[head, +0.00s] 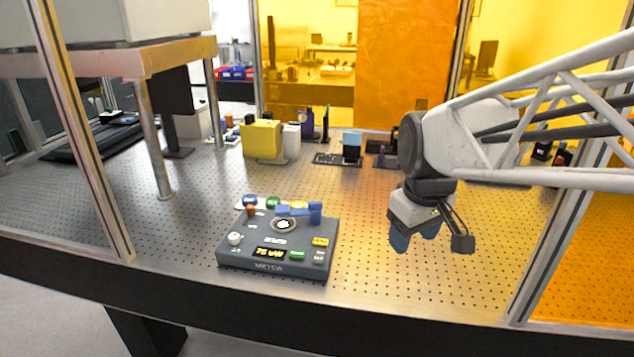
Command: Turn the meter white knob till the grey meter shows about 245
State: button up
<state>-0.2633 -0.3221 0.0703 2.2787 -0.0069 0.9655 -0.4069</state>
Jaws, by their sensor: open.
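The grey meter (272,264) sits near the front edge of the perforated table. Its small display (271,252) glows yellow and seems to read 75 uW. The white knob (235,238) is at the left of its top face. A round dial with a white centre (284,224) and a blue lever-like part (304,211) are at its back. The knob's pointer direction is too small to tell.
A yellow block (262,139) and several small optical parts stand at the back. A metal-legged shelf (150,70) stands at the left. Frame posts rise at left (90,130) and right (560,235). The table between meter and gripper is clear.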

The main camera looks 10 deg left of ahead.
jog(key=w+a+n, duration=0.4)
jog(key=w+a, duration=0.3)
jog(key=a, duration=0.4)
jog(key=n+g, duration=0.2)
jog(key=n, duration=0.8)
send_over(234, 235)
notch_tip(234, 235, down, 9)
jog(key=shift+a+r, duration=0.1)
jog(key=shift+r, duration=0.1)
jog(key=shift+f, duration=0.15)
jog(key=shift+f, duration=3.75)
jog(key=shift+c, duration=0.2)
jog(key=c, duration=0.9)
